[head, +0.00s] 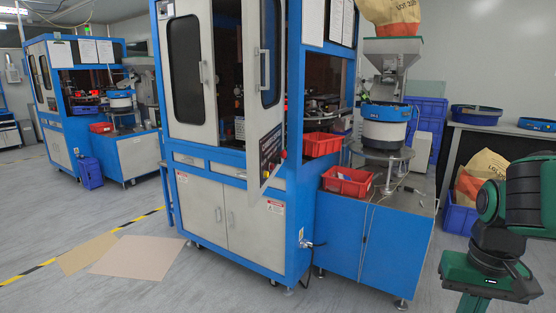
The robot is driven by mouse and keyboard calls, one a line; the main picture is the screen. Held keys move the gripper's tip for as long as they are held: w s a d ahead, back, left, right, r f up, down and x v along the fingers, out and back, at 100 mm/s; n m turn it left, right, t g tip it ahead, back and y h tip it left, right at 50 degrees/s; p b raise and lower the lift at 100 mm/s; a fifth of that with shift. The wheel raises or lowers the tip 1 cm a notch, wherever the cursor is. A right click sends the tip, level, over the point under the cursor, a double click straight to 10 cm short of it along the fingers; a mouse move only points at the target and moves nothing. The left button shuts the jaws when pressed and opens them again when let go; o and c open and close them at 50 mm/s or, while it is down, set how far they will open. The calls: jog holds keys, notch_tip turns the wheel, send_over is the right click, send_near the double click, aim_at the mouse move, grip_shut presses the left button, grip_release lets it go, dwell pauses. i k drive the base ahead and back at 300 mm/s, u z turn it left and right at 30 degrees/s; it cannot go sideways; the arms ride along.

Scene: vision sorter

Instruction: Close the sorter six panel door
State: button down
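The blue and white sorter cabinet (307,190) stands in the middle of the head view. One of its upper doors (265,120), pale with a dark window and a vertical handle, stands swung outward, with the dark interior showing beside it. The upper door to its left (196,128), also with a dark window and handle, appears shut. I cannot tell which of these the task calls the six panel door. My green and black arm shows at the right edge, well apart from the doors. Its gripper fingers do not show.
Red bins (346,181) and a feeder bowl (386,125) stand right of the cabinet on a blue side unit (350,238). Cardboard sheets (137,257) lie on the floor at front left. A second sorter (72,110) stands behind left. The floor in front is otherwise clear.

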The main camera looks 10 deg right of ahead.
aim_at(263, 22)
jog(key=z, duration=0.25)
jog(key=i, duration=0.9)
jog(key=u, duration=0.1)
